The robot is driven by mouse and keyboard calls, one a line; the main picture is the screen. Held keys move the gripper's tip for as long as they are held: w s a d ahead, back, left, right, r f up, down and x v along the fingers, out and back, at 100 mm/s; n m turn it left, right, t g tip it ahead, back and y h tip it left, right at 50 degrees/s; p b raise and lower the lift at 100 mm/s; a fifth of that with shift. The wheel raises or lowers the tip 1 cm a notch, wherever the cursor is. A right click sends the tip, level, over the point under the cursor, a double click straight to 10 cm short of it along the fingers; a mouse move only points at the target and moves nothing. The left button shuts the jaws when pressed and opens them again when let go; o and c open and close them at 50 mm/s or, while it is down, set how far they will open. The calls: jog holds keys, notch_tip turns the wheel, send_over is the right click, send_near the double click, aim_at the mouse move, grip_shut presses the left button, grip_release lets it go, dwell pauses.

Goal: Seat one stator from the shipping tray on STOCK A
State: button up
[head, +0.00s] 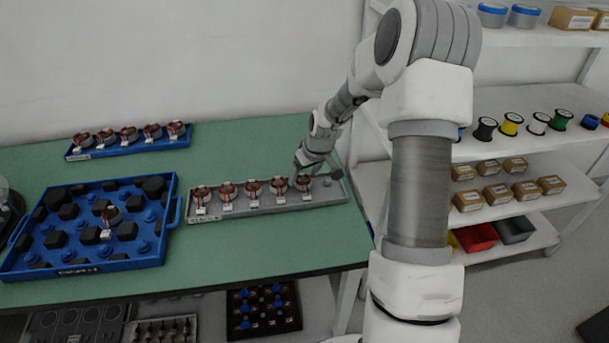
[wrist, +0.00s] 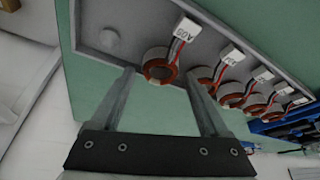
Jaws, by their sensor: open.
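A grey tray (head: 240,215) holds a row of several red-and-white stators, each with a white tag; its front label is too small to read surely. The rightmost stator (head: 303,183) also shows in the wrist view (wrist: 160,66), tagged A05. My gripper (head: 305,170) is open above that stator. In the wrist view its fingertips (wrist: 160,72) lie on either side of the stator; whether they touch it I cannot tell. A bare peg (wrist: 110,38) stands beside it at the tray's end. A large blue tray (head: 95,266) at left holds one stator (head: 111,216) among dark blocks and blue pegs.
A narrow blue tray (head: 130,147) with several stators lies at the back of the green table (head: 265,257). White shelves (head: 520,98) with spools and boxes stand at right. Free table lies in front of the grey tray.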

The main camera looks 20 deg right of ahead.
jog(key=shift+r+p, duration=1.05)
jog(key=shift+r, duration=0.7)
jog(key=o, duration=0.3)
jog(key=shift+o, duration=0.2)
jog(key=p+v, duration=0.1)
jog(key=v, duration=1.6)
jog(key=shift+r+p, duration=0.25)
jog(key=shift+p, duration=0.05)
